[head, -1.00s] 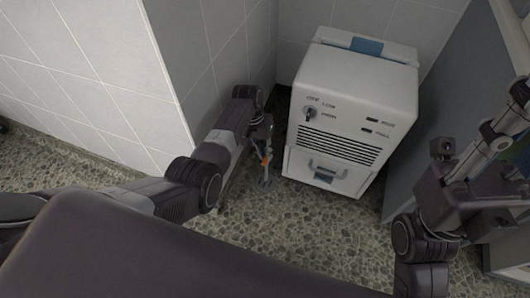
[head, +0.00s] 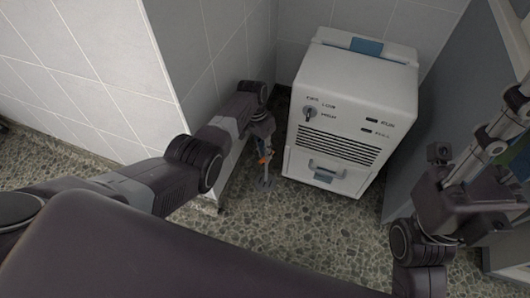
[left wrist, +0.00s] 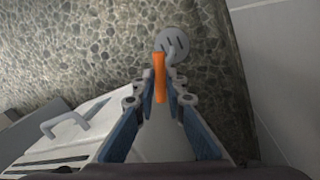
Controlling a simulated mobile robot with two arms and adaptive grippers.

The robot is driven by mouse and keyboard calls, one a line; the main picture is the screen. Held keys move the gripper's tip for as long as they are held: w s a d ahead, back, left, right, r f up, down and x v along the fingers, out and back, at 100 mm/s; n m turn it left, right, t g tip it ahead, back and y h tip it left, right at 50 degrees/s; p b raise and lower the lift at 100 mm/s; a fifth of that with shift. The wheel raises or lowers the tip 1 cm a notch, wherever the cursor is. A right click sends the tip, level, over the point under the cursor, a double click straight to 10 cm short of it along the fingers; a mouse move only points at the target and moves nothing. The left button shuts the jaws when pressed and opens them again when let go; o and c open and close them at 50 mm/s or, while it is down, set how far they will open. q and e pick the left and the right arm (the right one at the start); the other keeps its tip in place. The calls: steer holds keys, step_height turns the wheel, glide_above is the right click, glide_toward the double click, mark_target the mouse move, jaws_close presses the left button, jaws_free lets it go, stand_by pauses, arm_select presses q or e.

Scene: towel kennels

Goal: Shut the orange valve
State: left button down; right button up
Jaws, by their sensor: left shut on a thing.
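The orange valve handle (head: 265,158) shows low beside the wall corner, left of the white machine. In the left wrist view the orange handle (left wrist: 159,80) lies lengthwise between the fingertips of my left gripper (left wrist: 160,98), which is shut on it. In the head view my left gripper (head: 263,140) reaches down to the handle and partly covers it. A grey pipe stands under the valve, on a round slotted floor plate (left wrist: 172,42). The valve body is mostly hidden. My right arm is at the right edge; whether its gripper is open cannot be made out (head: 494,140).
The white machine (head: 345,85) with a dial, vent slots and a drawer handle stands close right of the valve. A tiled wall corner (head: 170,60) is close on the left. A grey panel (head: 425,130) stands at the right. Pebbled floor (head: 300,225) in front is clear.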

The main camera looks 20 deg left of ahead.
arm_select(q)
steer(key=shift+m, duration=0.8)
steer(key=c, duration=2)
jaws_free()
steer(key=shift+o, duration=0.2)
steer(key=shift+r, duration=0.1)
step_height(320, 180, up, 12)
steer(key=w+a, duration=0.1)
steer(key=a, duration=0.1)
steer(key=shift+w+f, duration=0.2)
